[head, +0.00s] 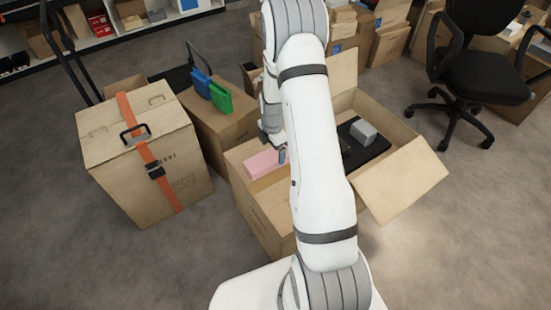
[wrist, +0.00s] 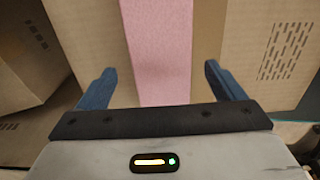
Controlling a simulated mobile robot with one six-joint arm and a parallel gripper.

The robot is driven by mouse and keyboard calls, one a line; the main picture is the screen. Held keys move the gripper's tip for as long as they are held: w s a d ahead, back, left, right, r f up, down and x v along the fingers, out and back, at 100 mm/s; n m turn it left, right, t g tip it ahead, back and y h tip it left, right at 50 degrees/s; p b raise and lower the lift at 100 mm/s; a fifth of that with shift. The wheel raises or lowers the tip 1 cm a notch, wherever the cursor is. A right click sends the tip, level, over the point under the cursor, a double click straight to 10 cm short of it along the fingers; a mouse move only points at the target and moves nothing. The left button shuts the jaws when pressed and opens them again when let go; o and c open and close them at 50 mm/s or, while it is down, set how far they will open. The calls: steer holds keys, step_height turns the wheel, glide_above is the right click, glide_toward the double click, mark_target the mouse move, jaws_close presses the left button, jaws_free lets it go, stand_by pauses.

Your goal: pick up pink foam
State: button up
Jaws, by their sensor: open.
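The pink foam (head: 265,162) is a long block lying on the left part of the open carton (head: 372,185) in the head view. In the wrist view the pink foam (wrist: 158,50) runs from the top edge down between my two fingers. My gripper (wrist: 155,90) is open, with a blue finger on each side of the foam and a visible gap on both sides. In the head view my gripper (head: 274,150) is beside the foam's right end. My arm hides part of the carton and its contents.
A grey block (head: 363,132) and a flat black item (head: 366,150) are in the carton's right part. A strapped carton (head: 140,150) stands at left. Blue (head: 201,83) and green (head: 220,97) items stand on another carton (head: 215,130). An office chair (head: 480,70) is at right.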

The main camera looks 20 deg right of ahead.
mark_target(274, 154)
step_height(274, 154, down, 4)
steer(key=shift+d+r+b, duration=0.15)
steer(key=shift+b, duration=0.3)
steer(key=shift+c, duration=0.4)
steer(key=c, duration=1)
steer(key=shift+r, duration=0.1)
